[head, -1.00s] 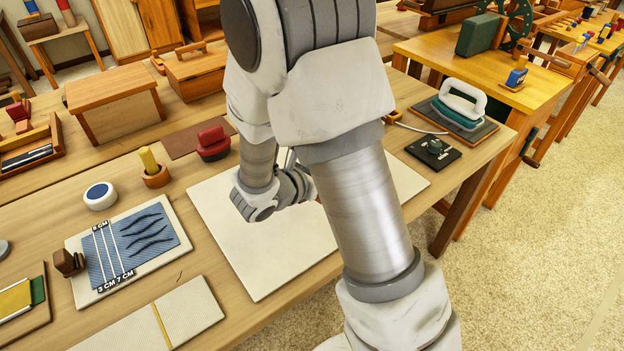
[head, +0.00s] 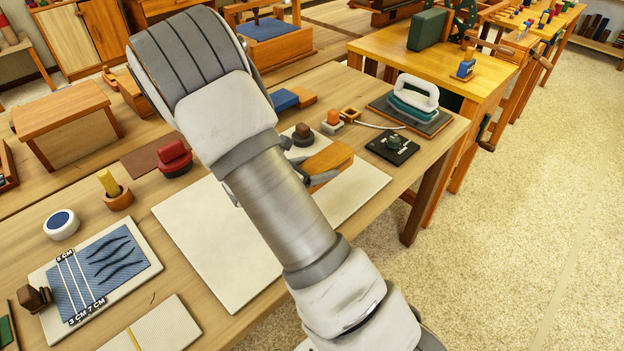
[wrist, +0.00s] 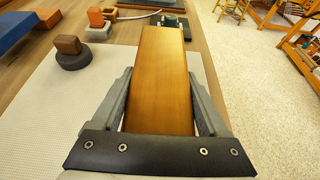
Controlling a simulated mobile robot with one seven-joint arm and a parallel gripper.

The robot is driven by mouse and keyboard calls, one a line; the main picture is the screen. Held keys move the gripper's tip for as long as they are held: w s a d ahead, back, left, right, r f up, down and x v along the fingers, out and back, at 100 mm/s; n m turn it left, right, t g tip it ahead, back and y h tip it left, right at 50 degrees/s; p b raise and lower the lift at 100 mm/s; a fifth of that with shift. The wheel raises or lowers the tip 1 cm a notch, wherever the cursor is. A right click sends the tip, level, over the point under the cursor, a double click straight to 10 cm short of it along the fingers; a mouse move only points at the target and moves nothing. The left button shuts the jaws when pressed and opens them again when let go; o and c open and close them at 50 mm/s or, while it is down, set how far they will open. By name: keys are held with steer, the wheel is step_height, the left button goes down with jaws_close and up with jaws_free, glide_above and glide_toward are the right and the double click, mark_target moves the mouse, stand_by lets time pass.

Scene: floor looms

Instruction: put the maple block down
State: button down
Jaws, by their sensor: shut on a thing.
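The maple block (wrist: 163,95), a long orange-brown wooden piece, is between the two fingers of my gripper (wrist: 160,78), which is shut on it. It points away from the wrist camera. In the head view the block (head: 333,158) shows beyond my forearm, over the right part of a white mat (head: 215,245). My gripper (head: 313,179) is partly hidden there by my arm. I cannot tell whether the block touches the mat.
A dark round piece with a brown block on it (wrist: 70,52) stands left of the held block. Beyond are an orange-and-white piece (head: 332,125), a black plate with a green knob (head: 393,146) and a white-handled iron (head: 415,96). The mat's front left is clear.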

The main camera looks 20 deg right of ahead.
steer(key=shift+w+a+f, duration=0.2)
steer(key=shift+w+f, duration=0.45)
steer(key=shift+w, duration=0.3)
steer(key=shift+f+b, duration=0.45)
steer(key=shift+f, duration=1.4)
steer(key=shift+f, duration=0.1)
steer(key=shift+f, duration=0.15)
jaws_free()
